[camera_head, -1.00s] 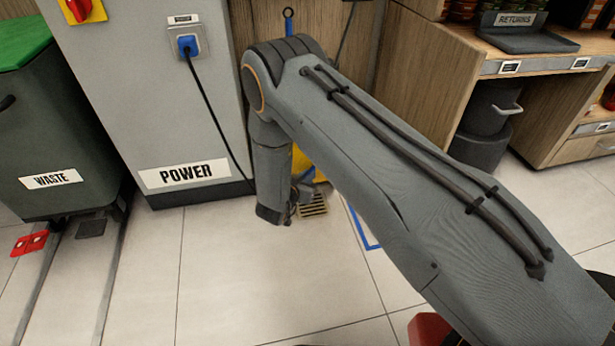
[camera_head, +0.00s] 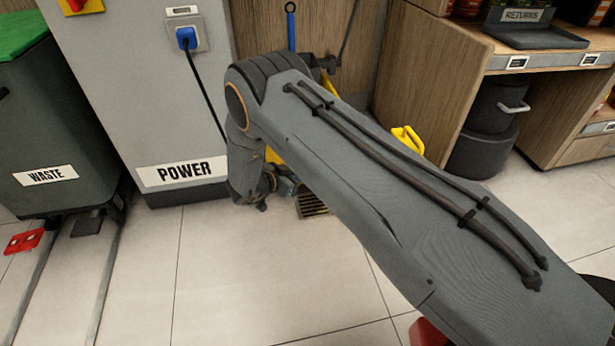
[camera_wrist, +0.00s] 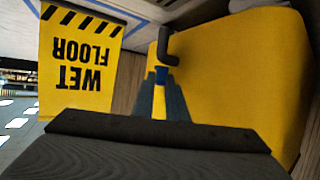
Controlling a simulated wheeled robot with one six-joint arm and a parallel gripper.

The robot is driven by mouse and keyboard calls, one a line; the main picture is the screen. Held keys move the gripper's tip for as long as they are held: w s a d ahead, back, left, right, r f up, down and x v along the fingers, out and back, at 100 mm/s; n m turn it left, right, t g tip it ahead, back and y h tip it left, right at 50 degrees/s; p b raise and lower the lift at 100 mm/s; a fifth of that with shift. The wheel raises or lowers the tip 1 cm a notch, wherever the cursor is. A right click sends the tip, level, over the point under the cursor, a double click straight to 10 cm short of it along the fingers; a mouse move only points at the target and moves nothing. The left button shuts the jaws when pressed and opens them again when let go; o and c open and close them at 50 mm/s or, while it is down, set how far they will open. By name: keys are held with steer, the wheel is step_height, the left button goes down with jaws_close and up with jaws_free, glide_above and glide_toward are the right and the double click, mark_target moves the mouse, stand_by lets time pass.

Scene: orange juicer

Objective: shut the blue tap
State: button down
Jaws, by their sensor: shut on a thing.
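The blue tap (camera_wrist: 162,73) shows in the wrist view as a small blue piece below a dark bent pipe (camera_wrist: 168,48), against a yellow container (camera_wrist: 235,75). My gripper (camera_wrist: 161,84) is shut on the blue tap, one finger on each side of it. The fingers cover part of the tap, so its exact turn is hard to tell. In the head view my arm hides the tap and most of the yellow container; a yellow piece (camera_head: 408,139) shows to the right of the arm.
A yellow wet floor sign (camera_wrist: 82,62) stands close by, upside down in the wrist view. A floor grate (camera_head: 313,204) lies near my wrist. A grey power cabinet (camera_head: 130,90) and a waste bin (camera_head: 60,130) stand to the left.

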steer(key=shift+w+a+m+g+h+b, duration=0.1)
steer(key=shift+w+m+g+h+b, duration=0.05)
steer(key=shift+m+g+h+b, duration=0.35)
steer(key=c, duration=2)
jaws_free()
steer(key=shift+c, duration=0.2)
steer(key=p+v, duration=0.3)
steer(key=v, duration=0.4)
steer(key=shift+s+a+r, duration=0.15)
steer(key=shift+s+a, duration=0.1)
steer(key=shift+a, duration=0.05)
